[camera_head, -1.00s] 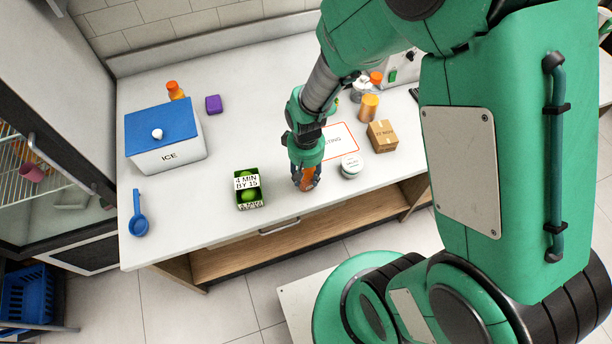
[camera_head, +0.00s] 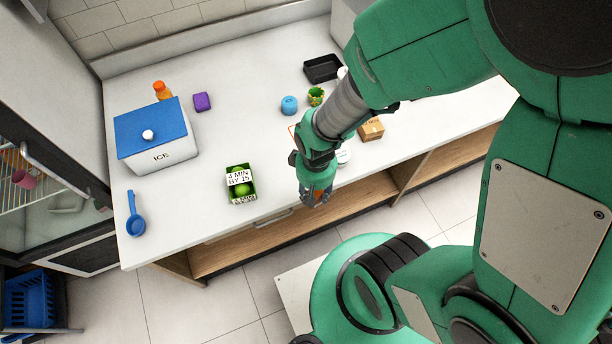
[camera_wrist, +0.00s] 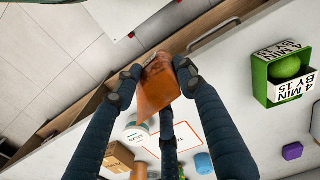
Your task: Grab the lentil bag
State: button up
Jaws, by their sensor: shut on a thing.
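The lentil bag looks like a small orange, see-through bag (camera_wrist: 157,88). In the wrist view it is pinched between the fingertips of my gripper (camera_wrist: 156,76), with its lower part hanging between the fingers. In the head view my gripper (camera_head: 317,196) is at the counter's front edge, and a bit of orange shows between its fingers. The bag appears clear of the counter top. Any print on it cannot be read.
The white counter (camera_head: 215,120) holds a green lime box (camera_head: 240,196), an ICE box (camera_head: 165,155), a blue scoop (camera_head: 135,218) and a cardboard box (camera_head: 371,129). A white-lidded jar (camera_wrist: 137,134) stands near my fingers. Drawers and shelves lie below the edge.

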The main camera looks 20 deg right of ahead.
jog(key=shift+s+d+r, duration=0.1)
jog(key=shift+s+r, duration=0.1)
jog(key=shift+s, duration=1.7)
jog(key=shift+w+d, duration=0.1)
